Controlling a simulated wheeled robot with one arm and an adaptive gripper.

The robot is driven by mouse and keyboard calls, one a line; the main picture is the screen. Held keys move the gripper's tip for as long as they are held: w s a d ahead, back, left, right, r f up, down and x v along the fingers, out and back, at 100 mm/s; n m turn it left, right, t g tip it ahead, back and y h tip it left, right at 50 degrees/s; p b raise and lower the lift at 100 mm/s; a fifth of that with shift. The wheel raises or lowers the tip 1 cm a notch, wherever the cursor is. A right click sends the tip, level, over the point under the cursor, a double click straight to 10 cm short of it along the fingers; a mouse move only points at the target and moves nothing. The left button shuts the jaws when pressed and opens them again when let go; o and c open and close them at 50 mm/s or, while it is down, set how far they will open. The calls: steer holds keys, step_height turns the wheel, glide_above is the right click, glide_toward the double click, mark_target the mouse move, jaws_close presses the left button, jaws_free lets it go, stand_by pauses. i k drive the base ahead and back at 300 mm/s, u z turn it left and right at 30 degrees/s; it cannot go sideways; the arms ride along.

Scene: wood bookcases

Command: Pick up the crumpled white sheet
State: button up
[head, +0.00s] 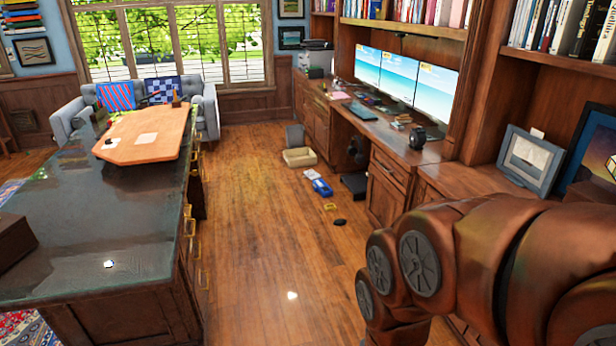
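I cannot tell for certain which item is the crumpled white sheet. A small bright white patch (292,295) shows on the wood floor near the bottom middle; it may be a scrap of paper or a glint. Another small white patch (109,264) shows on the dark glossy desk top at the left. A flat pale sheet (146,138) lies on the orange-brown board on that desk. A small white piece (537,133) shows at the top of a picture frame at the right. My arm fills the lower right; my gripper is not in view.
The dark desk (60,225) stands at left, the wooden bookcase counter (440,180) at right. Between them the floor (255,220) is mostly open. A tan box (299,157), a blue item (319,184), a yellow item (330,207) and a black item (339,222) lie farther back.

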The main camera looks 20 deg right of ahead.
mark_target(311, 175)
steer(key=i, duration=9.65)
steer(key=z, duration=2.1)
